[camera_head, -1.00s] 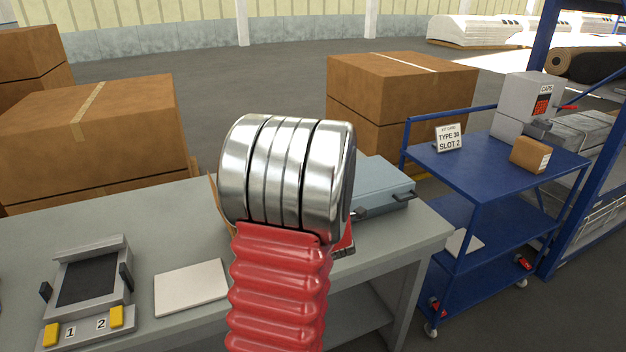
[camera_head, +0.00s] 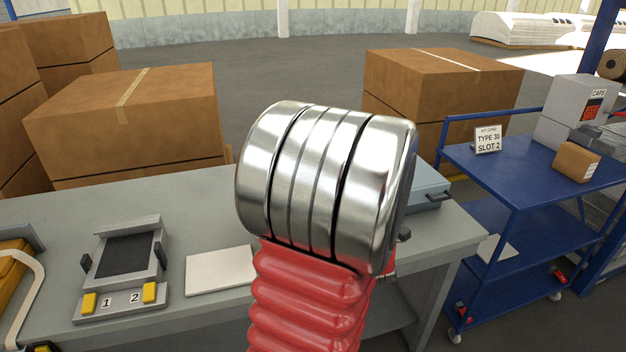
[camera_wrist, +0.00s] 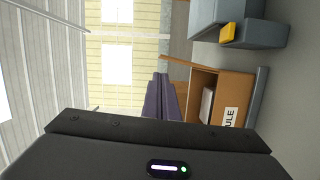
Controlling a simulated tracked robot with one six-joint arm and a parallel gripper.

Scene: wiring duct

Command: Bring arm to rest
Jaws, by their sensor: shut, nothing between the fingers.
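My arm, with a red ribbed sleeve and a banded metal joint, rises in the middle of the head view and hides part of the grey workbench (camera_head: 195,195) behind it. My gripper (camera_wrist: 161,82) shows in the wrist view as dark fingers held together, shut with nothing between them. It points over the bench towards the pale far wall, apart from anything. In the head view the gripper itself is hidden behind the arm joint.
The bench carries a numbered fixture (camera_head: 125,260), a white plate (camera_head: 220,270) and a blue-grey case (camera_head: 428,186). A blue trolley (camera_head: 505,170) stands right. Cardboard boxes (camera_head: 165,110) stand behind.

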